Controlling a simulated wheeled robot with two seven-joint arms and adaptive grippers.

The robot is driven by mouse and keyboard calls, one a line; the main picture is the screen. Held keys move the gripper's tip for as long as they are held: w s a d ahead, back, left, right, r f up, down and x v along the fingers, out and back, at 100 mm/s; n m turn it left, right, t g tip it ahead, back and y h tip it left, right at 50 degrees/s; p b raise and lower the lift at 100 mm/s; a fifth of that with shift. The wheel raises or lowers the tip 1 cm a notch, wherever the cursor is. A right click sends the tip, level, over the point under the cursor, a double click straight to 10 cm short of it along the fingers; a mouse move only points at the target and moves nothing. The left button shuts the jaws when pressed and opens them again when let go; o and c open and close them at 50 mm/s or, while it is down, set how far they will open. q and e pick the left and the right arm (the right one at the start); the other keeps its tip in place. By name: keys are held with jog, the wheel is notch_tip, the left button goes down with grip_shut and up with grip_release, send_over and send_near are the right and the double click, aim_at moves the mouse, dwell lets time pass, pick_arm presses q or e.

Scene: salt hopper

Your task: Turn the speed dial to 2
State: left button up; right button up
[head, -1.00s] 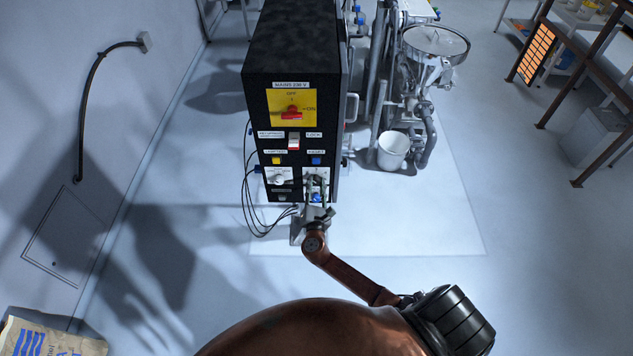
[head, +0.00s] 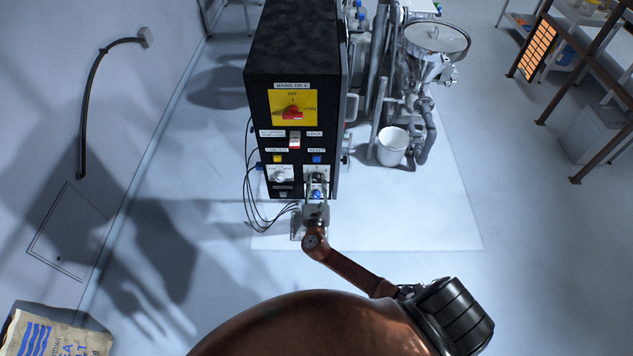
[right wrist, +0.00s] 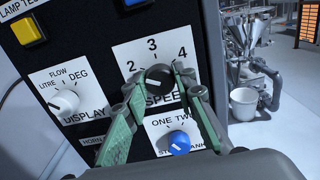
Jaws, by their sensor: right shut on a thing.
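The speed dial (right wrist: 159,76) is a dark round knob on a white plate low on the black control cabinet (head: 293,50). The numbers 2, 3 and 4 show around its upper side; the rest of its scale is covered. My right gripper (right wrist: 157,80) has its two green fingers closed on the dial from either side. I cannot tell which number the dial's mark points to. In the head view my right gripper (head: 317,192) reaches the cabinet's lower right front and hides most of the dial. My left gripper is not in view.
A blue ONE/TWO knob (right wrist: 179,142) sits just below, between my fingers. A white DISPLAY knob (right wrist: 65,102) is to the left, with a yellow lamp-test button (right wrist: 28,31) above. The red mains switch (head: 292,112) is higher up. A white bucket (head: 392,147) stands right of the cabinet.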

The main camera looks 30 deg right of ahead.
jog(key=shift+f, duration=0.1)
jog(key=o, duration=1.1)
jog(key=shift+o, duration=0.2)
jog(key=v, duration=1.2)
jog(key=shift+s+d, duration=0.1)
